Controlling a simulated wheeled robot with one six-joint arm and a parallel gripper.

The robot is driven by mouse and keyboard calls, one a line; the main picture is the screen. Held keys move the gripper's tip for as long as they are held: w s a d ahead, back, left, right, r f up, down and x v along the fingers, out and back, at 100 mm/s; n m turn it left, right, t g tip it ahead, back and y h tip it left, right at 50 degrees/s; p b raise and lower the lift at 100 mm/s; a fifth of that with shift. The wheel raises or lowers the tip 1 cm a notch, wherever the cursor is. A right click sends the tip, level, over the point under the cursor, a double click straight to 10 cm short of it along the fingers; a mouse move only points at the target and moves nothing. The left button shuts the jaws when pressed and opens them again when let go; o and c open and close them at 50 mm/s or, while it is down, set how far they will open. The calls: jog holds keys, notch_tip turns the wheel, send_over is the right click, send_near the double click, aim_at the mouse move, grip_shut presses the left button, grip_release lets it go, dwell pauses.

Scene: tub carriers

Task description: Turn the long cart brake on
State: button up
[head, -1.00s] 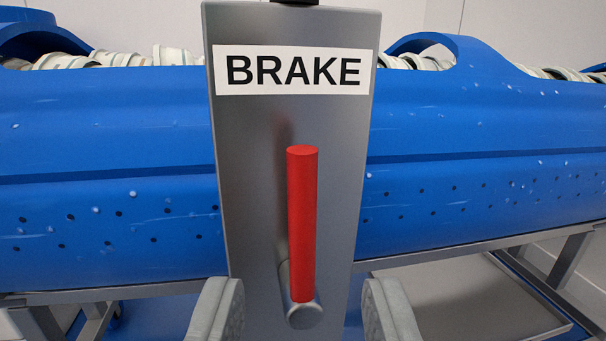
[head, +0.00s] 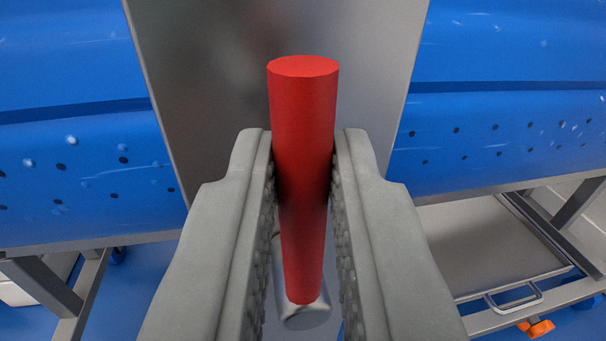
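The red brake lever (head: 303,110) stands upright in the middle of the view, its round top end free and its lower end at a grey metal pivot (head: 306,318). My gripper (head: 303,165) has one grey finger on each side of the lever. The ribbed pads lie close against its sides, and the gripper looks shut on it. The grey brake plate (head: 215,90) stands behind the lever. Its BRAKE label is out of view above.
The blue perforated tub (head: 70,60) of the cart runs behind the plate on both sides. Its grey metal frame (head: 505,325) shows below, with an orange piece (head: 538,328) at lower right. Blue floor shows at lower left.

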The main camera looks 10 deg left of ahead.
grip_shut()
jog(key=shift+a, duration=0.1)
jog(key=a+n, duration=0.1)
jog(key=n, duration=0.1)
jog(key=s+a+f+n+t, duration=0.1)
jog(key=a+n, duration=0.1)
jog(key=n, duration=0.1)
jog(key=a+f+n, duration=0.1)
jog(key=n, duration=0.2)
jog(key=shift+s+a+f+y, duration=0.1)
jog(key=shift+s+a+y, duration=0.15)
jog(key=shift+y, duration=0.15)
jog(key=shift+s+a+f+n+t+y, duration=0.1)
jog(key=shift+a+f+n+y, duration=0.4)
jog(key=shift+n, duration=0.7)
jog(key=shift+s+a+f+n+t+y, duration=0.1)
jog(key=shift+s+a+f+n, duration=0.1)
jog(key=shift+f+n, duration=0.75)
jog(key=shift+s+a+f+n+t+y, duration=0.1)
jog(key=shift+a+f+n+y, duration=0.25)
jog(key=shift+n, duration=1.1)
